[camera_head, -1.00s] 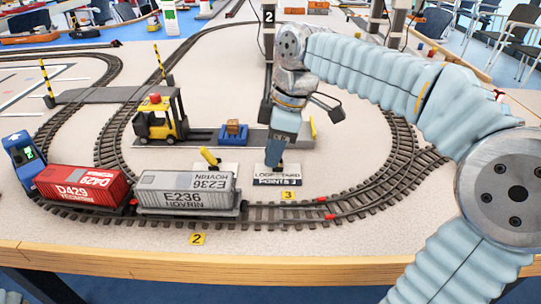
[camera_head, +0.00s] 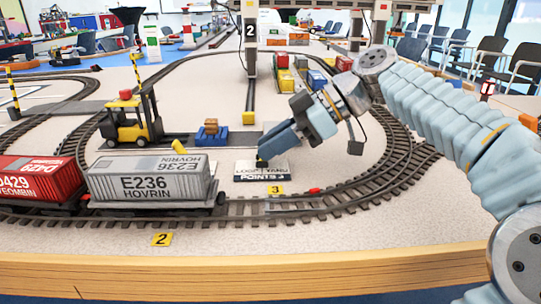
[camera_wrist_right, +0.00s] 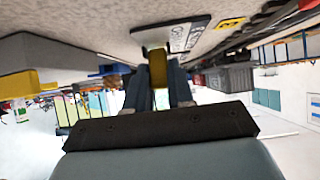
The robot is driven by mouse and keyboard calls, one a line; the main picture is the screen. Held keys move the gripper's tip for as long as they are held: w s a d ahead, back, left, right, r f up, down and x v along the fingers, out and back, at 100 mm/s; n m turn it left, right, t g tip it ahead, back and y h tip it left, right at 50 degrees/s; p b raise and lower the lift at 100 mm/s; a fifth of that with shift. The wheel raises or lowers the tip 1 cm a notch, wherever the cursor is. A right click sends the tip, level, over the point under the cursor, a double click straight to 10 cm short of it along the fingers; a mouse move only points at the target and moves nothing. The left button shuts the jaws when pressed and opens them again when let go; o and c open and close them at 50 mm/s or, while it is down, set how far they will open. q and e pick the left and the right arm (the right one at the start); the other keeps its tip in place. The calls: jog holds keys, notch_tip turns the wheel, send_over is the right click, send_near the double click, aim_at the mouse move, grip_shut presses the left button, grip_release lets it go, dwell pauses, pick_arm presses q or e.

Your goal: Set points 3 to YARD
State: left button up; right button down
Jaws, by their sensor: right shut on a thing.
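The points 3 plate (camera_head: 243,177) lies beside the track, with LOOP on its left and YARD on its right. My right gripper (camera_head: 265,154) reaches down to it from the upper right, its fingertips just over the plate. In the right wrist view its fingers are shut on the yellow lever handle (camera_wrist_right: 157,69), with the plate (camera_wrist_right: 188,36) just beyond. In the head view the gripper hides the lever, so I cannot tell which way it leans. My left gripper is not in view.
A grey E236 container (camera_head: 150,184) and a red D429 container (camera_head: 38,180) ride on wagons left of the points. A second yellow lever (camera_head: 179,147) stands behind the grey one. A yellow forklift (camera_head: 130,122) and a gantry crane leg (camera_head: 250,60) stand farther back.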

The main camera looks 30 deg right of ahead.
jog(key=shift+f, duration=0.1)
dwell(0.5)
jog(key=c, duration=1)
grip_release()
jog(key=p+v, duration=0.3)
jog(key=v, duration=1.1)
jog(key=shift+d+f, duration=0.1)
jog(key=shift+f, duration=0.1)
jog(key=shift+s, duration=0.1)
